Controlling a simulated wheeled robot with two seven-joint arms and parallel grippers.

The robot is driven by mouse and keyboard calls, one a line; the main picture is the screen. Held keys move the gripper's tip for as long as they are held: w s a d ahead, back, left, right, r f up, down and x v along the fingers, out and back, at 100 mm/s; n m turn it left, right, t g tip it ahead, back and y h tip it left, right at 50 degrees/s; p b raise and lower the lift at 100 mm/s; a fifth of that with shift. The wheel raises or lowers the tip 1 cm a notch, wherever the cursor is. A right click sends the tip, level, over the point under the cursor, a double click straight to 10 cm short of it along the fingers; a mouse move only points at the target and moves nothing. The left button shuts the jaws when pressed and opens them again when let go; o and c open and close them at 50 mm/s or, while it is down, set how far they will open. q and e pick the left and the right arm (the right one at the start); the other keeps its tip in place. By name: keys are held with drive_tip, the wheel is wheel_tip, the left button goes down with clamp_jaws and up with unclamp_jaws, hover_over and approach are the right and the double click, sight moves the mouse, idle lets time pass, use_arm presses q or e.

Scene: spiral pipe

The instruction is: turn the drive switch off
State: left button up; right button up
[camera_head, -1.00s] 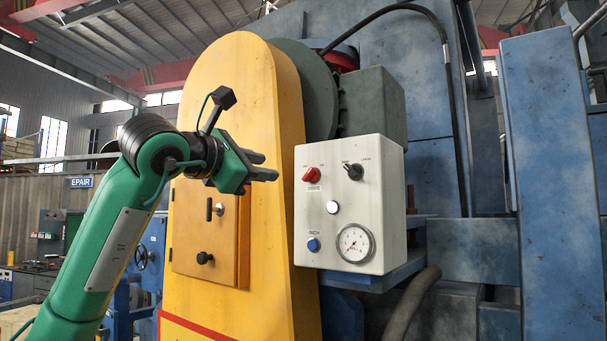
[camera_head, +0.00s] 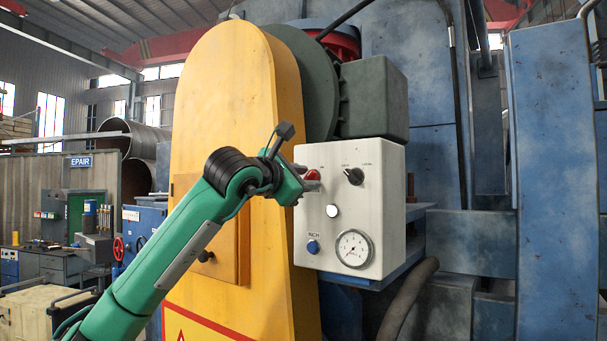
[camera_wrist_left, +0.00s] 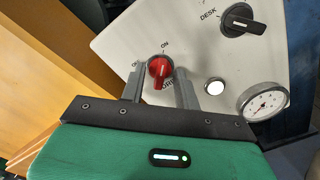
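The drive switch, a red rotary knob (camera_head: 312,174), is on the upper left of a white control box (camera_head: 376,200). In the left wrist view the red knob (camera_wrist_left: 159,70) sits between the two grey fingers, with "ON" printed above it and a partly hidden label to its left. My left gripper (camera_head: 309,181) is at the knob in the head view and partly covers it. In the left wrist view my left gripper (camera_wrist_left: 161,72) is open, with gaps visible between the knob and both fingers. My right gripper is not in view.
The yellow housing (camera_head: 240,110) stands close on the left. Blue machine frames stand on the right.

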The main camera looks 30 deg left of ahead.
use_arm(q)
drive_tip(key=shift+c, duration=0.2)
drive_tip(key=c, duration=0.6)
drive_tip(key=shift+n+b, duration=7.3)
drive_tip(key=shift+n, duration=1.6)
